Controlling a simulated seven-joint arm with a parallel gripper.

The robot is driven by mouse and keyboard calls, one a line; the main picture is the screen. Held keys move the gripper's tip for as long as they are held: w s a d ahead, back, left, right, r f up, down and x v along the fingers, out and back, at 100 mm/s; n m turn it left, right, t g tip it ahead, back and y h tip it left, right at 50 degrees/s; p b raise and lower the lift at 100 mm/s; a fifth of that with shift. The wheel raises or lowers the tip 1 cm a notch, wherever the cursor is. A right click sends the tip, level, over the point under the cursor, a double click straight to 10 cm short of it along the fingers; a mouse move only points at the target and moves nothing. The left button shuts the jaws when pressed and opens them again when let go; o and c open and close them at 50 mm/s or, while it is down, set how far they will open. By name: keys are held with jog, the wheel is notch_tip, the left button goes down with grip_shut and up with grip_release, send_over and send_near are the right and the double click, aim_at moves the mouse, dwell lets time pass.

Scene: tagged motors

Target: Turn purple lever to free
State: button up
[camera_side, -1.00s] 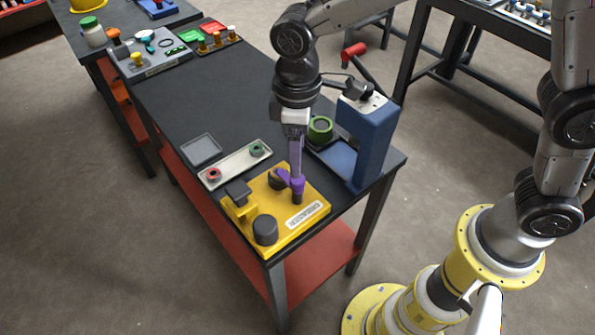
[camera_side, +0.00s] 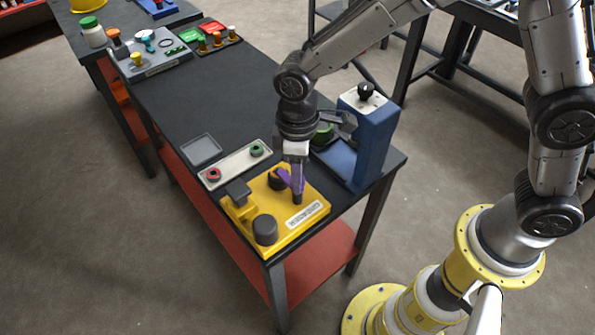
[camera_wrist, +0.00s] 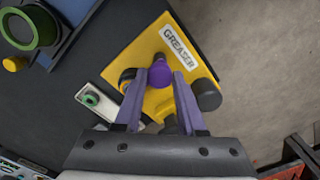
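The purple lever (camera_side: 284,178) stands on top of a yellow box (camera_side: 270,228), beside a dark round hub (camera_side: 275,184). In the wrist view its rounded purple end (camera_wrist: 161,76) shows between and just beyond my fingers. My gripper (camera_side: 296,186) points down over the lever, low above the box. In the wrist view my gripper (camera_wrist: 160,88) is open, with one lavender finger on each side of the purple end. I see a gap on both sides, but cannot tell whether a finger touches it. My gripper partly hides the lever in the side view.
The box carries a dark knob (camera_side: 265,229), a dark block (camera_side: 238,193) and a label (camera_side: 304,214). A pale strip with red and green rings (camera_side: 236,164) lies behind it. A blue stand (camera_side: 370,140) rises close to the right of my gripper. The table middle is clear.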

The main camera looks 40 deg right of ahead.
grip_shut()
jog(key=m, duration=0.4)
jog(key=shift+m, duration=0.4)
jog(key=m, duration=0.4)
jog(key=shift+m, duration=0.3)
jog(key=m, duration=0.4)
jog(key=shift+m, duration=2.2)
jog(key=shift+r, duration=0.1)
